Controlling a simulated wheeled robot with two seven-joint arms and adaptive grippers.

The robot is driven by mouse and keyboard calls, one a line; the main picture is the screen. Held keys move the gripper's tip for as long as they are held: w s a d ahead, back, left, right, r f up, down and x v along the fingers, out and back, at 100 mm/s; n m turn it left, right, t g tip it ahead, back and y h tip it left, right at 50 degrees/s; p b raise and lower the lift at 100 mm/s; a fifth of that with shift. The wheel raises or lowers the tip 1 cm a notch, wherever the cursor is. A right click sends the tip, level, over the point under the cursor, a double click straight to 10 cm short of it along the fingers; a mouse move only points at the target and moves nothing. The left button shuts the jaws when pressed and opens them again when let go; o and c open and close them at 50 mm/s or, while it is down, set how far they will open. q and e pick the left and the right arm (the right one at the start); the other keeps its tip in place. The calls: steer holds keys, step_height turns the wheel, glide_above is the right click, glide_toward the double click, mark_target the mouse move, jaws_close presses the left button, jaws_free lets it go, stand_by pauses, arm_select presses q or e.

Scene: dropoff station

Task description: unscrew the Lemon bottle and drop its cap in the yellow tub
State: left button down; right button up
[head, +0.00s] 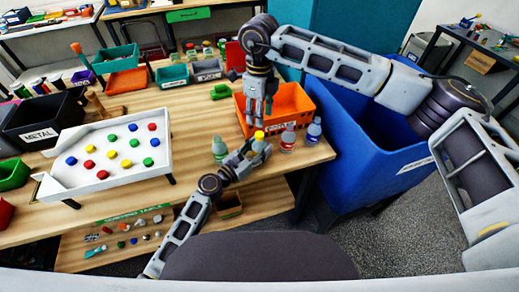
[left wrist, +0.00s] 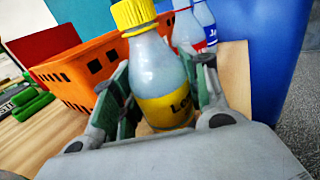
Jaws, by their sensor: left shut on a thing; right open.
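The Lemon bottle shows in the left wrist view, upright, with a pale body (left wrist: 158,65), a yellow label partly reading "Le", and its yellow cap (left wrist: 133,13) on. My left gripper (left wrist: 160,95) is shut around the bottle's body, below the cap. In the head view my left gripper (head: 256,156) hides most of the bottle, and the yellow cap (head: 259,135) shows above it. My right gripper (head: 259,119) points down, open, close above the cap in the picture; the exact gap is unclear. I cannot make out a yellow tub.
A green-capped bottle (head: 219,151) stands left, red-capped (head: 288,138) and blue-capped (head: 314,131) bottles right. An orange crate (head: 300,98) sits behind. A big blue bin (head: 345,160) stands beyond the table's right edge. A white tray (head: 85,185) of colored pieces lies left.

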mark_target(260, 134)
steer(key=shift+w+d+r, duration=0.15)
steer(key=shift+r, duration=0.1)
steer(key=m, duration=0.6)
steer(key=shift+f, duration=0.2)
steer(key=m, duration=0.3)
steer(key=shift+m, duration=0.4)
steer(key=m, duration=0.3)
steer(key=shift+m, duration=0.4)
steer(key=m, duration=0.6)
steer(key=shift+m, duration=0.4)
steer(key=m, duration=0.6)
steer(key=shift+m, duration=0.3)
steer(key=shift+f, duration=0.25)
steer(key=shift+f, duration=3.85)
